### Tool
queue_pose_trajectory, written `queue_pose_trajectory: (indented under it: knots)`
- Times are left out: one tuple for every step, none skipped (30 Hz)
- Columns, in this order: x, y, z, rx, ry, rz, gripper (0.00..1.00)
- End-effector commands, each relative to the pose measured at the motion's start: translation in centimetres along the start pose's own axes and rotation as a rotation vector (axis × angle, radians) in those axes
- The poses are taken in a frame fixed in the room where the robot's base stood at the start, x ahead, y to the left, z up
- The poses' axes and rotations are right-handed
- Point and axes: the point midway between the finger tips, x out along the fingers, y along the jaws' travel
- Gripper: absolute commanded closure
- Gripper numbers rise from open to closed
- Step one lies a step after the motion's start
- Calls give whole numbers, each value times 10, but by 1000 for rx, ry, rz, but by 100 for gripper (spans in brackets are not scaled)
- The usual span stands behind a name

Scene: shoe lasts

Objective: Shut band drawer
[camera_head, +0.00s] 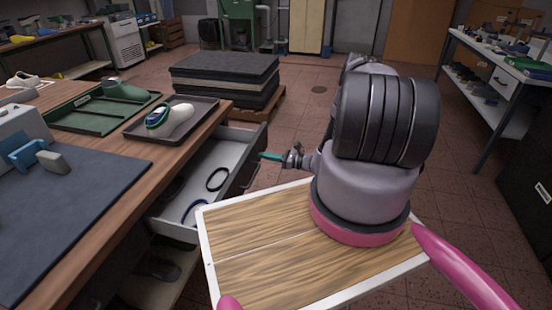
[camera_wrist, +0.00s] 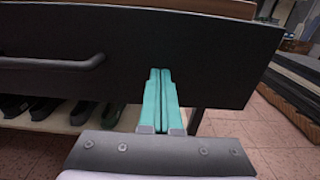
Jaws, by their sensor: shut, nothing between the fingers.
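The band drawer (camera_head: 216,176) is pulled out from under the workbench, with dark ring-shaped bands (camera_head: 217,179) lying in it. In the wrist view its dark front (camera_wrist: 105,75) fills much of the picture, with a bar handle (camera_wrist: 50,63) at the left. My gripper (camera_head: 272,156) is shut and empty, its teal fingers pointing at the drawer front from outside. In the wrist view the shut fingertips (camera_wrist: 160,74) overlap the drawer front, right of the handle. I cannot tell whether they touch it.
The workbench (camera_head: 108,200) holds a green tray (camera_head: 75,118) and a dark tray (camera_head: 145,132) with a shoe last (camera_head: 175,120). Dark shoes (camera_wrist: 45,108) stand on a shelf below the drawer. Stacked dark sheets (camera_head: 225,72) lie on a pallet behind.

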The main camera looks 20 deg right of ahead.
Motion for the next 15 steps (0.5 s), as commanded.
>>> queue_pose_trajectory:
  knots:
    - [15, 1, 0, -1, -2, 4, 100]
    - [23, 1, 0, -2, -1, 4, 100]
    - [35, 2, 0, -1, -2, 4, 100]
    - [43, 2, 0, -1, -2, 4, 100]
    - [51, 1, 0, -1, -1, 5, 100]
    - [63, 1, 0, -2, -2, 4, 100]
    - [71, 1, 0, -2, -2, 4, 100]
    - [79, 1, 0, -2, -1, 4, 100]
    - [90, 1, 0, -2, -2, 4, 100]
    - [99, 1, 0, -2, -2, 3, 100]
    - [107, 2, 0, -2, -2, 5, 100]
    - [117, 1, 0, -2, -2, 3, 100]
    - [124, 2, 0, -2, -1, 4, 100]
    - [132, 2, 0, -1, -1, 4, 100]
    - [141, 1, 0, -2, -2, 2, 100]
